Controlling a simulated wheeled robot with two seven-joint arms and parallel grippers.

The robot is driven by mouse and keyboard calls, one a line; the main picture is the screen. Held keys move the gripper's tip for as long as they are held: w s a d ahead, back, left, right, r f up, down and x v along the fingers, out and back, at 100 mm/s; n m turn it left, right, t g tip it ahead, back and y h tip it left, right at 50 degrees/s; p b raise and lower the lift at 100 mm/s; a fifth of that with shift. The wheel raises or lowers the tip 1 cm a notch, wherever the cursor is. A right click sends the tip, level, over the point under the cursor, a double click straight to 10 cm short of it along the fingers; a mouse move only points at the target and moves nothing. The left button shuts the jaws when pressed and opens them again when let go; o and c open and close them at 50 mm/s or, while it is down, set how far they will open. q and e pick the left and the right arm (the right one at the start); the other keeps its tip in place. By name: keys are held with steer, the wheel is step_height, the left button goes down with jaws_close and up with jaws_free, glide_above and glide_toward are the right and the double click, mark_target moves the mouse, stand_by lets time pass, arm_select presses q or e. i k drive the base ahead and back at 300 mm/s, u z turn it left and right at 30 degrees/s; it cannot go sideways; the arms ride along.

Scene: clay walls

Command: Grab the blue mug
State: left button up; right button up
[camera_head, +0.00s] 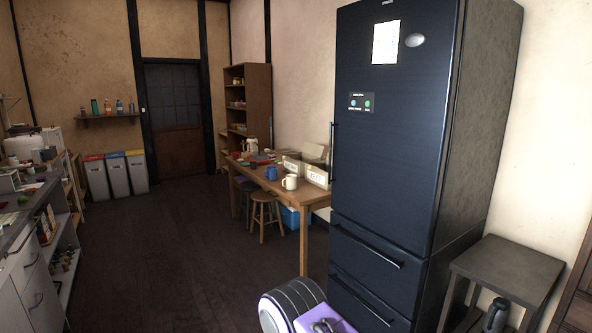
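The blue mug (271,174) stands upright on the wooden table (316,193) along the right wall, some way ahead of me. It is small in the view, and its handle is hard to make out. A cream mug (290,182) stands close by, to its right and nearer to me. Neither of my grippers can be made out in the head view. A grey and purple rounded part, which looks like mine, shows at the bottom edge, far from the mug.
A tall dark fridge (385,150) stands at the right, between me and the table's near right side. Stools (266,199) are under the table's left edge. A counter (30,215) runs along the left. The dark floor (165,250) between is clear.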

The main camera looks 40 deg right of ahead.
mark_target(272, 175)
steer(key=z, duration=0.55)
steer(key=i, duration=2.2)
steer(key=z, duration=0.95)
steer(key=i, duration=0.45)
steer(key=z, duration=0.25)
